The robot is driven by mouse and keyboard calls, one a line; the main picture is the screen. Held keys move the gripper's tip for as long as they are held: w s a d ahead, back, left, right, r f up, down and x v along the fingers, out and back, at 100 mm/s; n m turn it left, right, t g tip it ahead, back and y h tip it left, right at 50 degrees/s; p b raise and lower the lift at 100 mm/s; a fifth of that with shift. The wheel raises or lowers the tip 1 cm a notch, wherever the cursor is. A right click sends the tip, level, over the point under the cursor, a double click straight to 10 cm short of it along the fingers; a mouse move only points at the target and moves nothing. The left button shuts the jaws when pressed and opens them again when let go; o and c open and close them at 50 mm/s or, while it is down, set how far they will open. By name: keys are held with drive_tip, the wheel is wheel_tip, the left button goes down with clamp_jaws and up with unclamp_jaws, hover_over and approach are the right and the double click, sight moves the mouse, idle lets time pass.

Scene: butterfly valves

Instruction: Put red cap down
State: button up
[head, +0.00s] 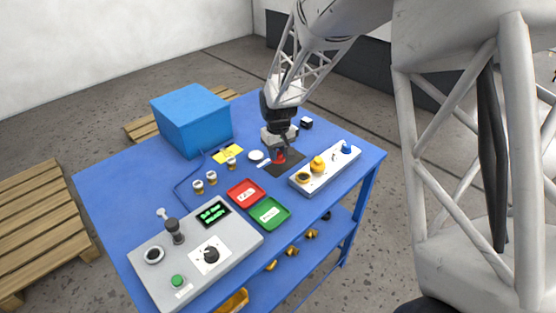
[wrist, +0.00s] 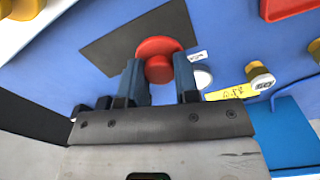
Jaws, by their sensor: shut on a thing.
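The red cap (head: 280,156) is between the fingers of my gripper (head: 278,149), over or on the dark mat (head: 292,168) on the blue table. In the wrist view the red cap (wrist: 158,58) has a wide round rim and a smaller round knob. My gripper (wrist: 160,78) is shut on the knob, with one blue-grey finger on each side. The dark mat (wrist: 110,45) lies behind the cap. I cannot tell whether the cap touches the mat.
A white block with yellow and blue parts (head: 325,170) stands right of the mat. A white round piece (head: 256,155) lies left. Red (head: 243,192) and green trays (head: 268,213) are nearer. A blue box (head: 191,119) and a grey control panel (head: 195,255) stand on the table (head: 125,180).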

drive_tip(key=shift+f, duration=1.75)
drive_tip(key=shift+f, duration=0.1)
drive_tip(key=o, duration=0.9)
wheel_tip(320, 180, up, 12)
drive_tip(key=shift+r, duration=0.15)
